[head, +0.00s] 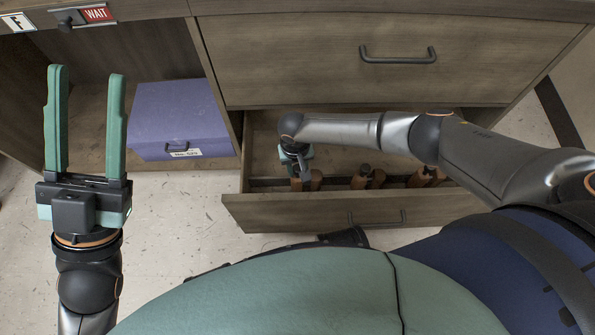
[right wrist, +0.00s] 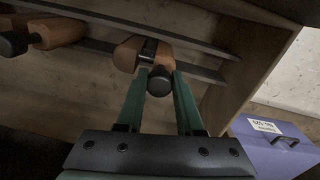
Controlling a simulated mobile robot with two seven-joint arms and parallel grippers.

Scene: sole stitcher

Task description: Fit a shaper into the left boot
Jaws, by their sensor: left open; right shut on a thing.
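Several brown wooden shapers lie in the open lower drawer (head: 268,208). One shaper (right wrist: 128,54) with a dark round knob (right wrist: 160,82) is between the fingers of my right gripper (right wrist: 160,75). In the head view this right gripper (head: 302,172) reaches down into the drawer's left end, shut on that shaper (head: 296,184), which still lies low in the drawer. Other shapers (head: 361,178) lie to its right, and they also show in the right wrist view (right wrist: 62,32). My left gripper (head: 87,72) is open and empty at the left. No boot shows in either view.
A purple box (head: 178,115) with a white label stands in the open compartment left of the drawer. A closed drawer (head: 310,60) with a dark handle is above. A red WAIT sign (head: 96,14) sits on the top edge. The floor (head: 185,230) at left is clear.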

